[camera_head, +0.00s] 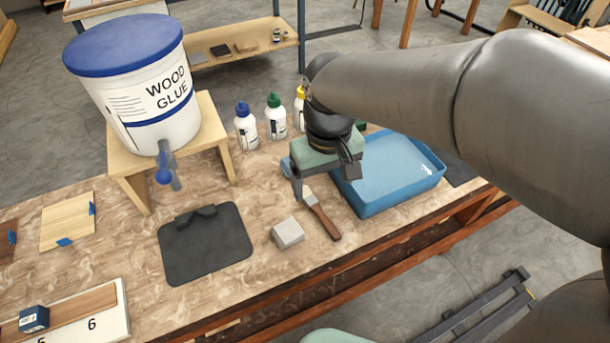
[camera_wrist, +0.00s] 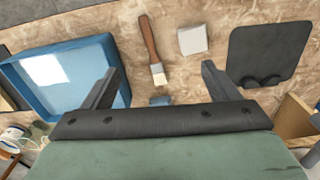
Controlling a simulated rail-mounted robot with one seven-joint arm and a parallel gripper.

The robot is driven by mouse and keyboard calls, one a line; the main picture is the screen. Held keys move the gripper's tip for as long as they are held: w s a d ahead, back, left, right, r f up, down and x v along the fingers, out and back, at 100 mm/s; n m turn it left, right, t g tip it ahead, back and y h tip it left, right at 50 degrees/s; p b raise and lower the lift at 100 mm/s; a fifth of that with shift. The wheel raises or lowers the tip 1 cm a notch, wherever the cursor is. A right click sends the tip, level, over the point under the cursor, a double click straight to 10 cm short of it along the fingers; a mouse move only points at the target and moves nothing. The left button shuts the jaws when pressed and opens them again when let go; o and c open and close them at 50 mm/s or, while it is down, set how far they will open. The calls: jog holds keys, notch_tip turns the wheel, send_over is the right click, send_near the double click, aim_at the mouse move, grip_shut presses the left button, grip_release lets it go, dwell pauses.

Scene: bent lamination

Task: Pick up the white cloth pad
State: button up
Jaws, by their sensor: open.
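The white cloth pad (camera_head: 288,233) is a small, pale, square block lying flat on the workbench, left of the brush. It also shows in the wrist view (camera_wrist: 192,39), near the top and just right of centre. My gripper (camera_head: 325,182) is above the bench, behind and to the right of the pad in the head view. Its two fingers are spread apart in the wrist view (camera_wrist: 160,72), with nothing held between them. The pad is fully in sight and apart from the fingers.
A wooden-handled brush (camera_head: 320,213) lies close to the pad's right. A blue tray (camera_head: 407,194) is further right, a dark mat (camera_head: 205,250) left. Glue bottles (camera_head: 246,128) and a wood glue bucket (camera_head: 140,95) on a wooden stand (camera_head: 212,130) are behind.

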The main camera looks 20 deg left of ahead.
jog(key=s+a+n, duration=0.2)
jog(key=a, duration=0.5)
send_over(288, 230)
jog(key=f, duration=1.1)
jog(key=shift+w+a+f+p, duration=0.1)
jog(key=shift+w+a+p, duration=0.1)
jog(key=shift+w+p, duration=0.15)
jog(key=f, duration=0.5)
jog(key=shift+s+d+f+p, duration=0.15)
jog(key=shift+s+d+p, duration=0.05)
jog(key=shift+s+p, duration=0.2)
jog(key=shift+f, duration=0.4)
jog(key=c, duration=1.1)
